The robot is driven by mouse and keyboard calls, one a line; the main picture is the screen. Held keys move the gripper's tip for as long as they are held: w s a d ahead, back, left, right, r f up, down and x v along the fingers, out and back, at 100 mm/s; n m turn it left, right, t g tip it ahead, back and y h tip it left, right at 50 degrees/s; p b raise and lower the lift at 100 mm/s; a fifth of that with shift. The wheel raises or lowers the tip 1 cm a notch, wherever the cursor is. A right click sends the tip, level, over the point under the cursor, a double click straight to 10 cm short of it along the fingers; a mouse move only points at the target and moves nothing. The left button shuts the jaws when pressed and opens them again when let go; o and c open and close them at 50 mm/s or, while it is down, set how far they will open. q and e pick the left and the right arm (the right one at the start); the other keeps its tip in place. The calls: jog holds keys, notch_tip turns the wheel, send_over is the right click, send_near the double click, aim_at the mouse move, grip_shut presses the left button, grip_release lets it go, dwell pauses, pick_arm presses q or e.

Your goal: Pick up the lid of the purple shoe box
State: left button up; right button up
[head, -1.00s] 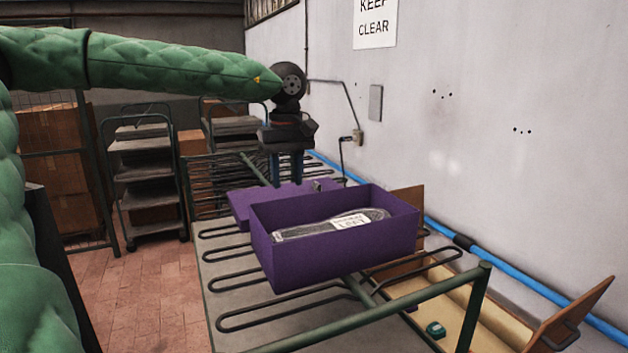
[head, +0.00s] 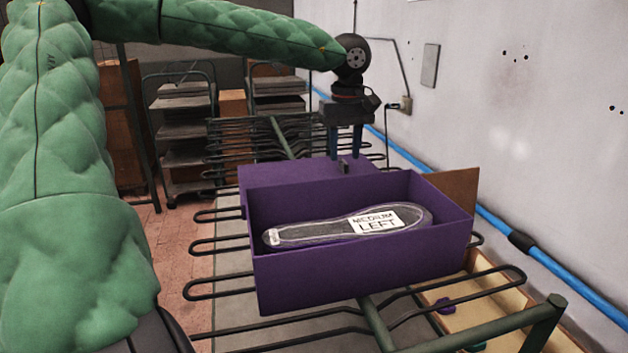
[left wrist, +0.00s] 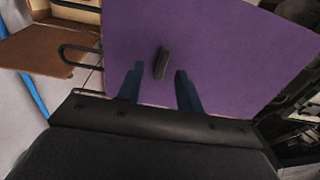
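The purple lid (head: 275,173) lies flat behind the purple shoe box (head: 360,272), partly hidden by it. A small dark upright tab (head: 343,167) stands on the lid. My left gripper (head: 345,157) is above the lid, pointing down, open and empty. In the left wrist view its two blue fingers (left wrist: 157,80) are spread, with the tab (left wrist: 161,63) just past the tips, roughly between them, over the lid (left wrist: 225,50). The gripper does not visibly touch the tab. My right gripper is out of view.
The box stands on a green rack with dark looped rods (head: 215,250). An open cardboard carton (head: 490,310) with small items lies below right. A blue pipe (head: 560,270) runs along the white wall. Shelf carts (head: 185,140) stand behind at left.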

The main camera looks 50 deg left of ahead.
pick_arm(q)
notch_tip(320, 180, down, 2)
jog(key=shift+f, duration=0.1)
jog(key=shift+s+f, duration=0.15)
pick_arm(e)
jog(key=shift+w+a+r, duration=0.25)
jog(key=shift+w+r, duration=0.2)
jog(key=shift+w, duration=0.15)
pick_arm(q)
jog(key=shift+c, duration=0.5)
grip_shut()
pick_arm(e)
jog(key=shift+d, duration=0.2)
